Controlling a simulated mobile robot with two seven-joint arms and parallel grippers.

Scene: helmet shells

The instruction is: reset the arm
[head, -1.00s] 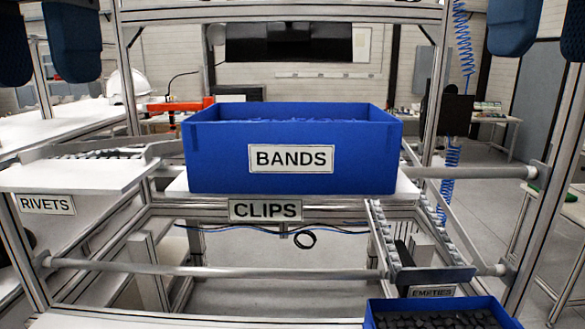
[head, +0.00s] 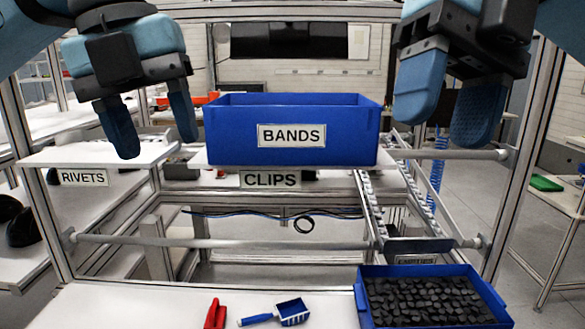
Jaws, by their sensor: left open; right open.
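My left gripper (head: 152,125) hangs at the upper left with its two blue fingers spread apart and nothing between them. It appears in front of the rivets shelf. My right gripper (head: 447,95) hangs at the upper right, fingers apart and empty, beside the right end of the blue bin. The blue bin (head: 230,145) labelled BANDS stands on the shelf with the CLIPS label (head: 270,179). Neither gripper holds anything.
A blue bin (head: 362,310) of dark pieces sits at the lower right. A blue scoop (head: 290,312) and a red tool (head: 215,314) lie on the white table (head: 130,305). The RIVETS label (head: 82,178) is at left. A roller rail (head: 370,205) slopes down behind the lower bin.

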